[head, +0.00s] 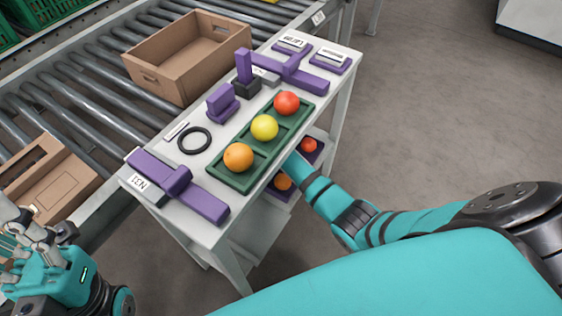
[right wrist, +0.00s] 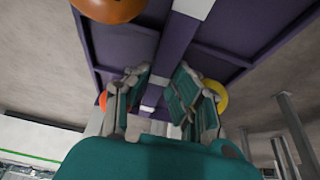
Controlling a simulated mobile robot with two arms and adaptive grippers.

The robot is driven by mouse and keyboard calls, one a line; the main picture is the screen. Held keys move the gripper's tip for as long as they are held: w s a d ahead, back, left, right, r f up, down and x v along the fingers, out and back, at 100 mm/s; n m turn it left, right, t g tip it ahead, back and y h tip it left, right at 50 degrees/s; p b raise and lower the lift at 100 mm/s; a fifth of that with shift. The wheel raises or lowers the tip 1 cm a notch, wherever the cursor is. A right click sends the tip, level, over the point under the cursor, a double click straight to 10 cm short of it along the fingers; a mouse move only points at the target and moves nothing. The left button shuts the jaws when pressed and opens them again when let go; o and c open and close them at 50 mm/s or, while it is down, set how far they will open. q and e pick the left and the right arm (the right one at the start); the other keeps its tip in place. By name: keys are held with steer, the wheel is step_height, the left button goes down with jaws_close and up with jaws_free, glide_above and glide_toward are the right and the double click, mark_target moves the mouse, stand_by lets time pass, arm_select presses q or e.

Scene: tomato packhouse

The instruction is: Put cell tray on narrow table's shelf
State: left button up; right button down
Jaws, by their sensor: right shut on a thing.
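The cell tray is purple and shows in part past the right edge of the narrow table (head: 147,194), below its top. One purple part (head: 319,152) holds a red tomato and another (head: 272,192) holds an orange one. The tabletop and my right arm hide the rest. In the right wrist view the tray (right wrist: 240,35) fills the upper part, with tomatoes by it. My right gripper (right wrist: 160,85) is shut on its middle bar. I cannot tell whether the tray touches the shelf (head: 258,235). My left gripper (head: 40,228) is open and empty at lower left.
On the tabletop lie a green tray (head: 215,178) with three tomatoes, a black ring (head: 194,140) and several purple tools. A roller conveyor (head: 95,95) with cardboard boxes (head: 165,75) runs along the table's left side. The floor at right is clear.

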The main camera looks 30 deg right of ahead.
step_height(320, 180, down, 2)
steer(key=shift+f+b, duration=0.1)
steer(key=shift+b, duration=0.3)
steer(key=shift+f, duration=0.1)
steer(key=c, duration=1.2)
jaws_free()
